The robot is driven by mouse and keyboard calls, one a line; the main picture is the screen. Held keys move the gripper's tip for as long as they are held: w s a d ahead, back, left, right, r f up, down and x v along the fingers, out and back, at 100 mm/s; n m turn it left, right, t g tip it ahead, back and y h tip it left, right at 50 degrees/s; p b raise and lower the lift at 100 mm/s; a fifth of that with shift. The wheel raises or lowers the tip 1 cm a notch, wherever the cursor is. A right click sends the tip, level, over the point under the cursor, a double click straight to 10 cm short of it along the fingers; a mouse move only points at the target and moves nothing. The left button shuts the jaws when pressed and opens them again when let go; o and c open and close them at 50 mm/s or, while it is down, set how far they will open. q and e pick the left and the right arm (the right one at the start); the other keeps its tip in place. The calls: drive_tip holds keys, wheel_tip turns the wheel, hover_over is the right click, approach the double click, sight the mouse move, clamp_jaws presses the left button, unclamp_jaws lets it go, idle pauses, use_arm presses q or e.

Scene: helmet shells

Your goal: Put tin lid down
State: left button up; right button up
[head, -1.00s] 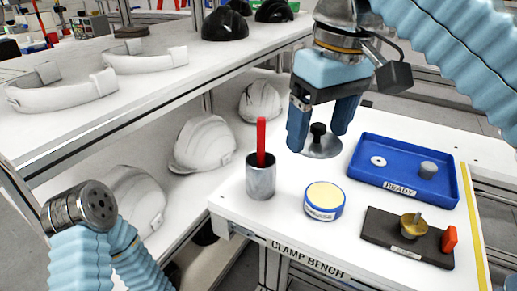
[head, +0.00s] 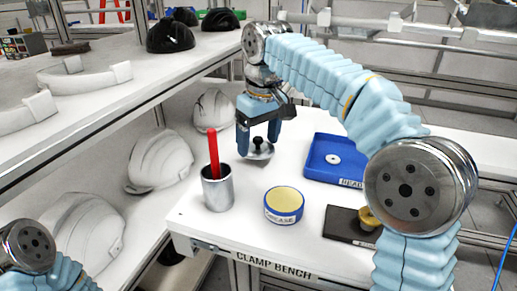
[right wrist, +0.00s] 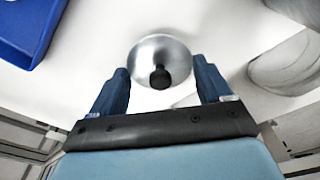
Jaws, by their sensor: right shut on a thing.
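The tin lid is a round silver disc with a black knob (head: 258,150). It is at the rear left of the clamp bench, beyond the blue tin (head: 284,206), whose pale yellow top is uncovered. My right gripper (head: 258,137) points down with its blue fingers on either side of the lid and is shut on it. The lid also shows between the fingertips in the right wrist view (right wrist: 160,52). Whether its underside touches the bench cannot be told. My left gripper is out of view.
A metal cup (head: 217,190) with a red stick stands left of the tin. A blue tray (head: 322,172) holding a white ring lies to the right. A dark plate (head: 342,226) with a brass part is partly hidden by my right arm. White helmet shells (head: 160,160) fill the lower shelf.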

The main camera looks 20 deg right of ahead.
sight(262, 152)
drive_tip(key=shift+s+f, duration=0.15)
drive_tip(key=shift+f, duration=1.15)
drive_tip(key=shift+f, duration=0.15)
drive_tip(key=o, duration=0.9)
drive_tip(key=shift+o, duration=0.2)
drive_tip(key=shift+r, duration=0.35)
wheel_tip(262, 152, up, 12)
drive_tip(key=s+p, duration=0.1)
drive_tip(key=shift+s+d+f, duration=0.15)
drive_tip(key=shift+d+f, duration=0.1)
